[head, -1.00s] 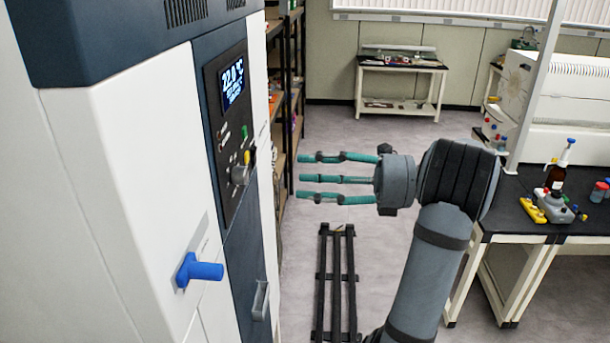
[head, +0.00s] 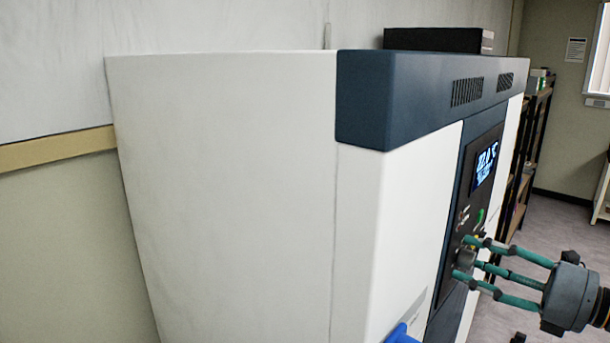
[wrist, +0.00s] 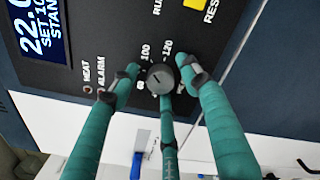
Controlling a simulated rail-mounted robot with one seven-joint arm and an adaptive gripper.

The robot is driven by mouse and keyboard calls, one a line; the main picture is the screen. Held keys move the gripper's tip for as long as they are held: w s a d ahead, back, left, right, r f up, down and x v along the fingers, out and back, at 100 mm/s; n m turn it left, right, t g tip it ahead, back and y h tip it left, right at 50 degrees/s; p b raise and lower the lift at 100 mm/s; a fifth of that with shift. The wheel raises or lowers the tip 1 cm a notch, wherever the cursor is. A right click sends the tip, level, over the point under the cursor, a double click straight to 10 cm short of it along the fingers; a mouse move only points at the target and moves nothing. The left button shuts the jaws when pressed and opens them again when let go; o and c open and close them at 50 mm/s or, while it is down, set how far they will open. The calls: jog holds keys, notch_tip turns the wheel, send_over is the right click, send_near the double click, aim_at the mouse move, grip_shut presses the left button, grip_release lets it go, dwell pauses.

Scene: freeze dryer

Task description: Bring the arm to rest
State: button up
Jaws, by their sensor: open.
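My gripper (head: 466,258) has three teal fingers spread open, at the right of the head view, pointing left at the freeze dryer's (head: 400,190) dark control panel. In the wrist view, the fingertips of my gripper (wrist: 159,78) surround a round dark knob (wrist: 160,79) on that panel, in the picture. Nothing is held between the fingers. I cannot tell whether any finger touches the knob or panel. Most of my arm is outside the head view.
The panel has a lit display (head: 486,163), a yellow button (wrist: 195,12) and small lamps. A blue handle (head: 402,334) is cut off at the bottom; it also shows in the wrist view (wrist: 140,140). Shelves (head: 522,165) stand behind, with floor at the right.

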jog(key=shift+s+d, duration=0.15)
jog(key=shift+d, duration=0.05)
jog(key=v, duration=1.2)
jog(key=x, duration=1.2)
jog(key=shift+s, duration=0.1)
jog(key=n+b, duration=0.6)
jog(key=n, duration=0.1)
jog(key=n+b, duration=0.3)
jog(key=n, duration=0.1)
jog(key=shift+a+f, duration=0.2)
jog(key=shift+f, duration=0.05)
jog(key=n, duration=0.6)
jog(key=shift+r+b, duration=0.25)
jog(key=shift+b, duration=0.1)
jog(key=n, duration=0.2)
jog(key=shift+n, duration=0.4)
jog(key=shift+n+p, duration=0.5)
jog(key=shift+n, duration=0.9)
